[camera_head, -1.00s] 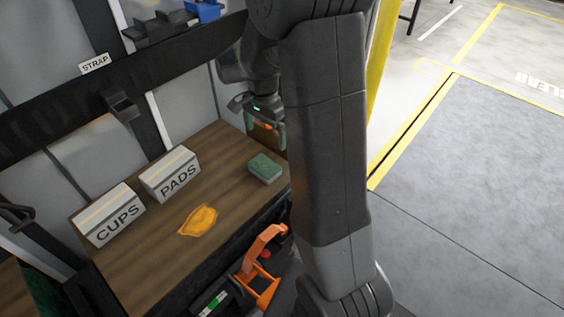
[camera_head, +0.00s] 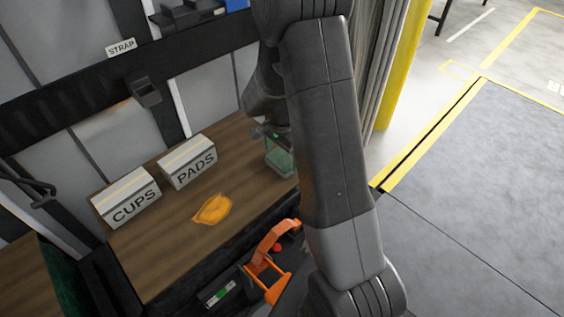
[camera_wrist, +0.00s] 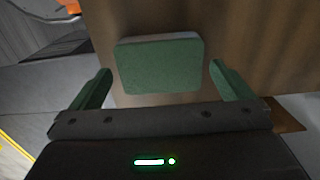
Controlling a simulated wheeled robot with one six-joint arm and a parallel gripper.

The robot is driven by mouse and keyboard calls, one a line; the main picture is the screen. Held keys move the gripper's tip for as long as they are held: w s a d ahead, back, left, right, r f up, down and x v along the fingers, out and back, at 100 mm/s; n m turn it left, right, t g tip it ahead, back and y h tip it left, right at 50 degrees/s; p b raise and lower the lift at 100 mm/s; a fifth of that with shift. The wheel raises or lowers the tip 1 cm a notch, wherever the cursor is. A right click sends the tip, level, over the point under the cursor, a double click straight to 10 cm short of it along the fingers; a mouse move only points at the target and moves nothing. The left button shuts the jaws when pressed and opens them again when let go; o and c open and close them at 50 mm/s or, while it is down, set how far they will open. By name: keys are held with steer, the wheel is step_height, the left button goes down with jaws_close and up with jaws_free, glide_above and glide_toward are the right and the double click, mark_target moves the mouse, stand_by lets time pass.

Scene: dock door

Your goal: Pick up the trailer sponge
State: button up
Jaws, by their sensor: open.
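The trailer sponge (camera_head: 281,160) is a small green block with a pale underside. It lies on the brown wooden surface (camera_head: 236,186) near its right end, partly hidden by my gripper and arm in the head view. In the wrist view the sponge (camera_wrist: 159,66) shows whole, just ahead of my gripper and roughly centred between its fingers. My gripper (camera_wrist: 155,88) is open, with one green finger on each side and a gap between each finger and the sponge. It holds nothing.
Boxes marked CUPS (camera_head: 129,199) and PADS (camera_head: 189,163) stand at the back of the surface. An orange cloth (camera_head: 212,209) lies near the front edge. An orange handle-like part (camera_head: 272,262) is below that edge. Open floor (camera_head: 480,190) lies to the right.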

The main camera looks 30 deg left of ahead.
steer(key=shift+f, duration=1.15)
steer(key=c, duration=0.8)
steer(key=shift+r, duration=0.1)
